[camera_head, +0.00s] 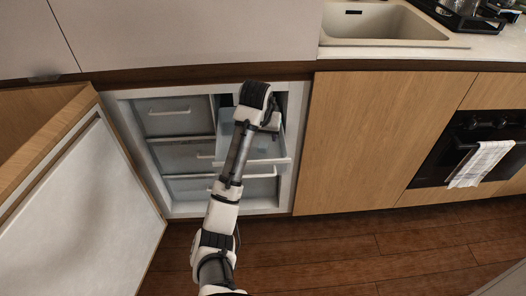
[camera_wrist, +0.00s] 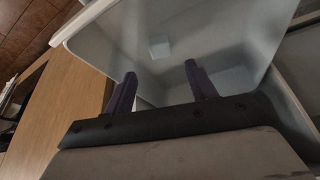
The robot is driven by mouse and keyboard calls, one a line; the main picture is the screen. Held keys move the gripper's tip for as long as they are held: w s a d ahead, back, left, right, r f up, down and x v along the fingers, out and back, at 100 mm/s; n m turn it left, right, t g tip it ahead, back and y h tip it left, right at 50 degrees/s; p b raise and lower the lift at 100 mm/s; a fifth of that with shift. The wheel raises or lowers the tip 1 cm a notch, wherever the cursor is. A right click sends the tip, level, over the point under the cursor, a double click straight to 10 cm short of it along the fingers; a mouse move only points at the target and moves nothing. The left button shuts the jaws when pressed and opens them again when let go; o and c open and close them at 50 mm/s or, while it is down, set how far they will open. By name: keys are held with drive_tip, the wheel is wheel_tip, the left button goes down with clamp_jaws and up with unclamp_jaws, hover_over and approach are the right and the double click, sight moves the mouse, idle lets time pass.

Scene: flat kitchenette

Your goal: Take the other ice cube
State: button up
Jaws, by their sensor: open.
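One small pale blue ice cube (camera_wrist: 159,46) lies on the floor of a pulled-out freezer drawer in the wrist view. The drawer (camera_head: 265,162) is pale and translucent, on the right side of the open freezer in the head view; its rim (camera_wrist: 92,20) shows in the wrist view. My gripper (camera_wrist: 160,69) is over the drawer with two dark fingers apart and nothing between them. The cube appears beyond the fingertips, apart from them. In the head view my arm hides part of the drawer, and I cannot see the cube there.
The freezer door (camera_head: 85,215) stands open at the left. Closed drawers (camera_head: 180,155) sit left of and below the open one. A wooden cabinet front (camera_head: 385,140) is close on the right, with a counter and sink (camera_head: 385,22) above. The floor in front is clear.

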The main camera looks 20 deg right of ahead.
sight(264, 143)
drive_tip(key=shift+x, duration=3.55)
drive_tip(key=shift+w, duration=0.15)
drive_tip(key=shift+c, duration=0.5)
drive_tip(key=shift+r, duration=0.1)
drive_tip(key=c, duration=1)
